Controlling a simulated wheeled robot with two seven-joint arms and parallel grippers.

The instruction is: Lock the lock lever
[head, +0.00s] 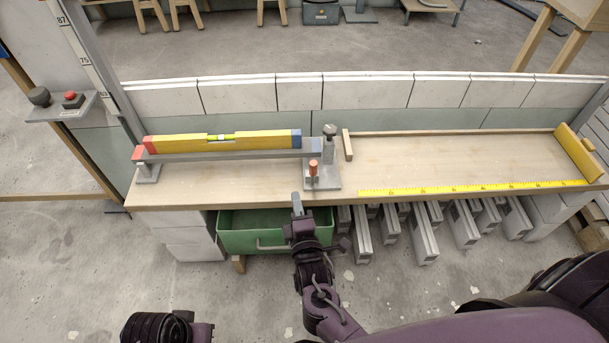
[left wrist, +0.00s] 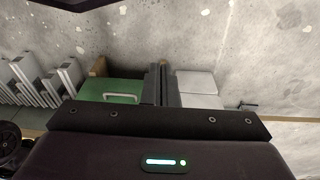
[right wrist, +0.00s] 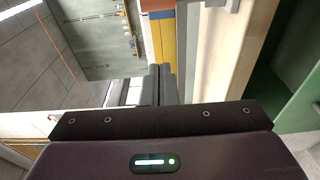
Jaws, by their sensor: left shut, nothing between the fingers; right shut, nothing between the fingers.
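A small upright lever with an orange handle (head: 313,167), which looks like the lock lever, stands on a grey base plate (head: 328,180) on the bench. A grey post with a dark knob (head: 330,130) stands just behind it. My right gripper (head: 296,198) is shut and empty at the bench's front edge, just in front and to the left of the lever, apart from it. Its closed fingers (right wrist: 162,84) show in the right wrist view; I cannot make out the lever there. My left gripper (left wrist: 163,84) is shut and empty, pointing towards the floor area by the bench.
A yellow spirit level (head: 220,140) lies along a grey bar (head: 225,155) left of the plate. A yellow measuring strip (head: 470,188) runs along the bench's right front edge. A green bin (head: 230,238) and several grey channels (head: 425,240) are under the bench. The right bench top is mostly clear.

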